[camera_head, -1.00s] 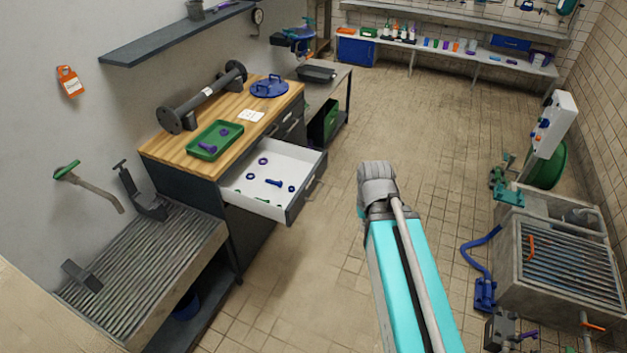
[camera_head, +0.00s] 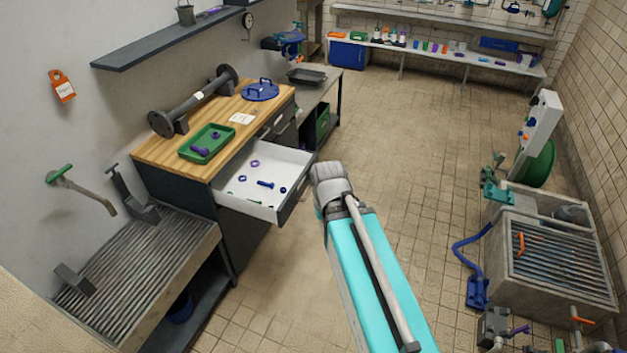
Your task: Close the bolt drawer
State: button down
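The bolt drawer (camera_head: 229,201) is pulled out from the dark cabinet under the wooden worktop. It has a white inside and a dark grey front panel (camera_head: 293,194). A blue-purple bolt (camera_head: 265,184) and several small rings and green pieces lie in it. My arm, cyan with a grey joint at its far end, reaches up from the bottom of the view. That grey joint appears just right of the drawer front in the picture; I cannot tell whether anything touches. My gripper's fingers do not show.
The wooden worktop (camera_head: 166,152) carries a green tray (camera_head: 221,148), a flanged pipe and a blue lid (camera_head: 260,91). A ridged drain bench (camera_head: 140,266) stands at the front left. A concrete basin (camera_head: 512,279) stands at the right. The tiled floor between (camera_head: 415,150) is clear.

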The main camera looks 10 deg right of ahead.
aim_at(290, 167)
jog(key=u, duration=0.1)
jog(key=i, duration=1)
jog(key=z, duration=0.1)
